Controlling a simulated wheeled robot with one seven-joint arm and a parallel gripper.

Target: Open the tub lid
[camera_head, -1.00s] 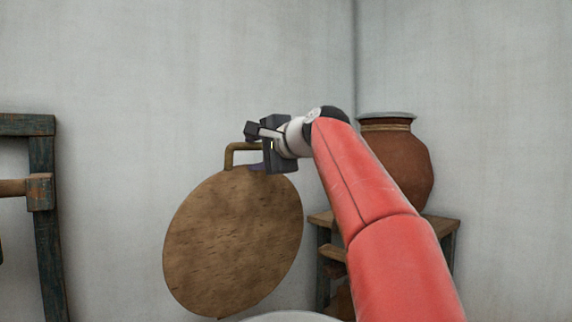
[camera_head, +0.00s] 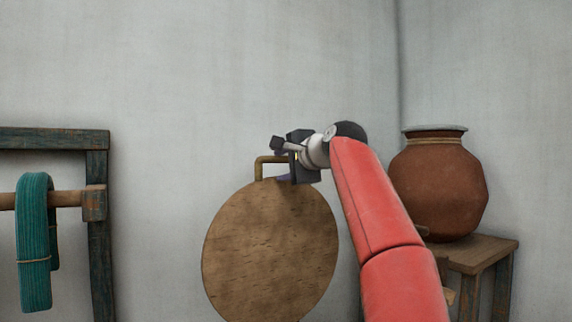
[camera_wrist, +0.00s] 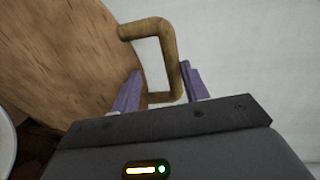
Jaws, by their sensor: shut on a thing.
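The tub lid (camera_head: 270,252) is a round brown wooden disc standing steeply on edge in front of the wall. Its brass-coloured bar handle (camera_head: 262,161) is at the top edge. My gripper (camera_head: 288,168) is at the right end of this handle. In the wrist view, my gripper's purple fingers (camera_wrist: 161,88) are on either side of the handle (camera_wrist: 168,62), shut on its near bar. The lid (camera_wrist: 62,55) fills the upper left there. The tub itself cannot be made out, and the lid's lower edge is cut off in the head view.
A clay pot (camera_head: 438,190) stands on a wooden stool (camera_head: 485,252) at the right, behind my arm. A dark wooden frame (camera_head: 98,230) with a hanging teal yarn hank (camera_head: 33,240) is at the left. Bare wall (camera_head: 200,80) lies behind the lid.

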